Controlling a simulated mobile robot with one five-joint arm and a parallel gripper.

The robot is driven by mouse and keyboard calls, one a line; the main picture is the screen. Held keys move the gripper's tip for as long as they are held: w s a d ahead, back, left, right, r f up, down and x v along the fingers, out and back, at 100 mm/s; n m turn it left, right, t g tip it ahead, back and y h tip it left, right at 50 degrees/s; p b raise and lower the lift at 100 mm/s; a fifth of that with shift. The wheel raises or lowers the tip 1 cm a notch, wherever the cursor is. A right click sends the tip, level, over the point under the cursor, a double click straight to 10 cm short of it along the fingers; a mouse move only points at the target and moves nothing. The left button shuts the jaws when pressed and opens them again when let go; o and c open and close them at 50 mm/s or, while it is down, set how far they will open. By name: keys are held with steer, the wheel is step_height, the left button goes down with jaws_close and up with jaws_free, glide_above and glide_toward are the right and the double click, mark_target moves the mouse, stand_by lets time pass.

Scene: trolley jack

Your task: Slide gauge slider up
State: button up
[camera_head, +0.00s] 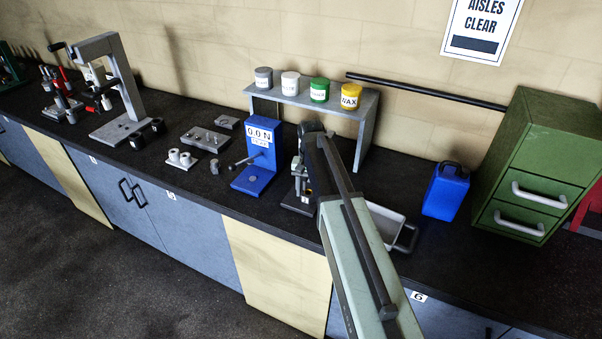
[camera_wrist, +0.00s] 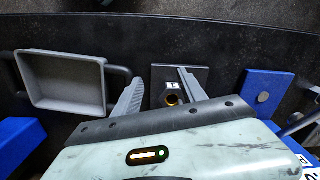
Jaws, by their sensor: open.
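A small dark stand on a grey base plate (camera_head: 297,203) stands on the bench, partly hidden by my arm; it may be the gauge, but I cannot make out its slider. In the wrist view a grey plate (camera_wrist: 200,74) shows from above, with a small white label and an amber ring (camera_wrist: 172,99) on a dark part. My gripper (camera_wrist: 160,76) is open, with its two grey fingers apart and this part between them, nothing visibly clamped. A blue force gauge (camera_head: 262,158) reading 0.0 N stands left of the stand in the head view.
A grey tray (camera_head: 385,226) with handles lies close on the other side; it also shows in the wrist view (camera_wrist: 62,103). A blue can (camera_head: 446,192) and a green drawer cabinet (camera_head: 540,150) stand farther right. A grey shelf (camera_head: 365,125) with several labelled jars stands behind.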

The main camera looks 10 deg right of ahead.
mark_target(304, 180)
steer(key=w+r+m, duration=0.1)
steer(key=w, duration=0.2)
steer(key=w+r+p, duration=0.1)
steer(key=w, duration=0.1)
steer(key=w+r+m+p, duration=0.1)
steer(key=w+r, duration=0.1)
steer(key=w, duration=0.1)
steer(key=shift+w+m, duration=0.3)
steer(key=shift+w, duration=0.05)
steer(key=shift+w+d+m, duration=0.15)
steer(key=shift+w+m, duration=0.05)
steer(key=shift+m, duration=0.1)
step_height(304, 180, down, 8)
steer(key=b, duration=0.7)
steer(key=shift+f+b, duration=0.1)
steer(key=shift+b, duration=0.3)
jaws_close()
steer(key=shift+r, duration=0.2)
